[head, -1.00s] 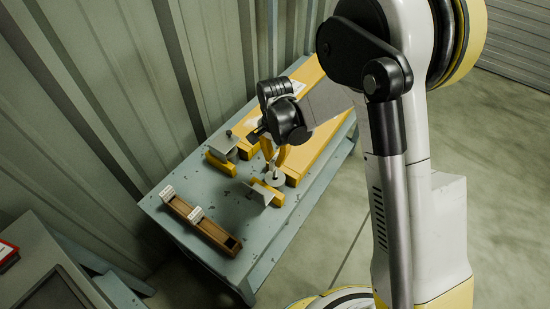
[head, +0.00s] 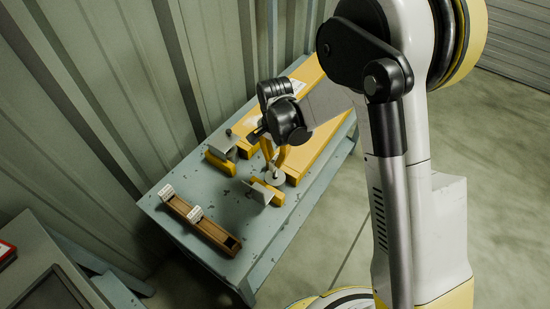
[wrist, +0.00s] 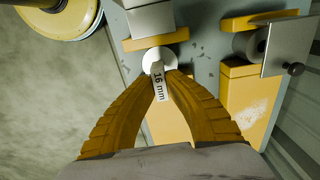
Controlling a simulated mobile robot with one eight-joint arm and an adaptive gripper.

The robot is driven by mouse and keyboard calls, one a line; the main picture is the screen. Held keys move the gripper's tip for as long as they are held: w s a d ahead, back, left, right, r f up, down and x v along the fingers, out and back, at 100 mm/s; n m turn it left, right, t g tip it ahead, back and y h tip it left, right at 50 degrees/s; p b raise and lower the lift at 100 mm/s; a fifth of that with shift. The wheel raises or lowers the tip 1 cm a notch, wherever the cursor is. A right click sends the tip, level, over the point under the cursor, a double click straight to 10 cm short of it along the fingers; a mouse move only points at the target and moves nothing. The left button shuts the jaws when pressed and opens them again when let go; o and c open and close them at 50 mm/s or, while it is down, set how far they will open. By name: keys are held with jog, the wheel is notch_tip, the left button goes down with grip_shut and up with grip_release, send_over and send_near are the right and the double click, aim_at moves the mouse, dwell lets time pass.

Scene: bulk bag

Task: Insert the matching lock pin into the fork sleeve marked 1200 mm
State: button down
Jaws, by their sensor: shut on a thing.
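My gripper (wrist: 160,73) is shut on a lock pin (wrist: 159,60) with a pale round head and a tag (wrist: 159,86) reading "16 mm". In the head view my gripper (head: 274,166) holds the pin (head: 274,178) near the front ends of two yellow fork sleeves, close to the right one. The right fork sleeve (head: 318,146) and left fork sleeve (head: 252,146) lie on the bench; in the wrist view one sleeve (wrist: 245,107) is clear and the other (wrist: 163,125) shows between my fingers. The 1200 mm mark is not readable. The pin's lower end is hidden.
Two yellow brackets with grey plates, one left (head: 220,162) and one nearer (head: 266,193), stand at the sleeve ends. A wooden rack (head: 218,236) with two white label cards sits on the grey-green bench (head: 247,218). A corrugated wall (head: 150,80) rises behind the bench.

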aim_at(275, 177)
jog(key=shift+f+b, duration=0.9)
jog(key=shift+f, duration=1.95)
jog(key=c, duration=1.4)
grip_release()
jog(key=shift+c, duration=0.2)
